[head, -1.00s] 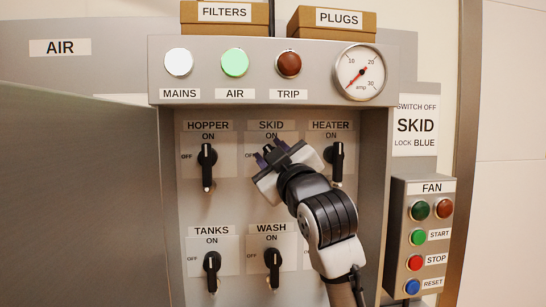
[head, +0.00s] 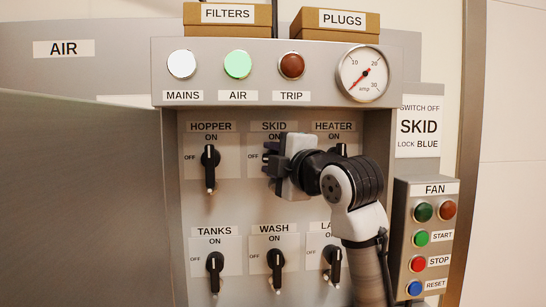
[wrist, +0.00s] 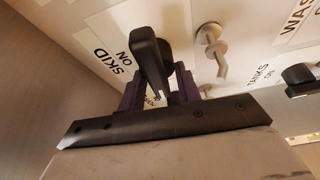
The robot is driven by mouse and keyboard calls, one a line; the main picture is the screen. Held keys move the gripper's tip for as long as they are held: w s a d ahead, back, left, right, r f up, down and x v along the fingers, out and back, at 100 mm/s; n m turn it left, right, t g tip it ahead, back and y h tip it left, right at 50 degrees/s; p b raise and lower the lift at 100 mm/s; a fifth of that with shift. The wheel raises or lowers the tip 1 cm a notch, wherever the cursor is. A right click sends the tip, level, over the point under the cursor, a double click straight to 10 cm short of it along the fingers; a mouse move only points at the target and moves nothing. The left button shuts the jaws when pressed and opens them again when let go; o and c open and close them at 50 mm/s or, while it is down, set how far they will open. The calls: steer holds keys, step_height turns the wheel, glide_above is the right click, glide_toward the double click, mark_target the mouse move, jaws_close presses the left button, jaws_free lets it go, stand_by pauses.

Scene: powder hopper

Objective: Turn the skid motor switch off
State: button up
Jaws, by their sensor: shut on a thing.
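The skid switch is a black lever handle on the panel, in the top row's middle under the SKID label (head: 274,126). In the head view my gripper (head: 272,160) covers most of it. In the wrist view the skid switch handle (wrist: 147,48) stands between my gripper's purple fingers (wrist: 158,92), which are shut on it. The SKID and ON lettering (wrist: 115,65) shows beside the handle. The exact angle of the handle is hard to tell, as the gripper hides its lower part in the head view.
The hopper switch (head: 210,165) is left of my gripper; the heater switch (head: 341,150) is close on the right, partly behind my arm. The tanks (head: 215,270) and wash (head: 276,265) switches are below. A fan button box (head: 424,245) stands at right. A metal fitting (wrist: 213,50) sits near the handle.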

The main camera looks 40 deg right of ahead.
steer(key=shift+f+n+g, duration=0.1)
steer(key=shift+n+g, duration=0.2)
steer(key=shift+n, duration=0.3)
steer(key=o, duration=0.6)
steer(key=s+a+b, duration=0.2)
steer(key=s+b, duration=0.2)
steer(key=s, duration=0.9)
steer(key=shift+s, duration=0.35)
